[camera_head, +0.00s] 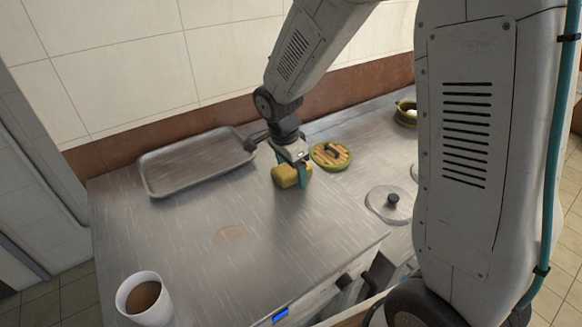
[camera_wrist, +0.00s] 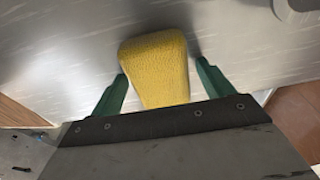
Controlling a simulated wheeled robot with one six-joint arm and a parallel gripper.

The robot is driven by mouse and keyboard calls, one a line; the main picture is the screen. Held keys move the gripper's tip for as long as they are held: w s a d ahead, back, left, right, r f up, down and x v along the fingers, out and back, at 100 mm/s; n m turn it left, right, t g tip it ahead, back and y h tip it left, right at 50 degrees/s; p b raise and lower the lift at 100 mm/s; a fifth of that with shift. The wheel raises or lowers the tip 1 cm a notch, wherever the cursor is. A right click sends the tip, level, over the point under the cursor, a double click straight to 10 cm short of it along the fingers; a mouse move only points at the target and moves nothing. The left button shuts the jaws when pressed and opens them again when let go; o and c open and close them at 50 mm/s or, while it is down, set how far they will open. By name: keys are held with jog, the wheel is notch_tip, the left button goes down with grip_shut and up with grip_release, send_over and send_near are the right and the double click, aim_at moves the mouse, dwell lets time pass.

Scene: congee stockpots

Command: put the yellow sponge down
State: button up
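The yellow sponge (camera_head: 286,177) is at the steel counter's surface, right of the tray. In the wrist view the yellow sponge (camera_wrist: 157,68) lies between the two green fingers of my gripper (camera_wrist: 163,68). A gap shows between the sponge and the right finger, and the left fingertip is very close to its other side. My gripper (camera_head: 292,172) points down over the sponge and looks open around it. The far finger and the sponge's underside are hidden in the head view.
A shallow metal tray (camera_head: 160,187) lies at the back left. A green-rimmed round item with a slatted top (camera_head: 331,155) is close right of my gripper. A pot lid (camera_head: 389,204) lies further right, and a white cup (camera_head: 144,299) stands front left.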

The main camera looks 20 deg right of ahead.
aim_at(286, 170)
notch_tip(286, 170, up, 11)
jog(key=a, duration=0.2)
jog(key=s+d+r+n, duration=0.1)
jog(key=s+r+n, duration=0.1)
jog(key=s+n, duration=0.3)
jog(key=s+d+r+n+y, duration=0.1)
jog(key=s+n, duration=0.4)
jog(key=s, duration=0.7)
jog(key=s+d+r+n, duration=0.3)
jog(key=s+r+n, duration=0.1)
jog(key=s, duration=0.5)
jog(key=shift+d+r+n+t+y, duration=0.15)
jog(key=shift+r+n+t+y, duration=0.25)
jog(key=shift+n, duration=0.5)
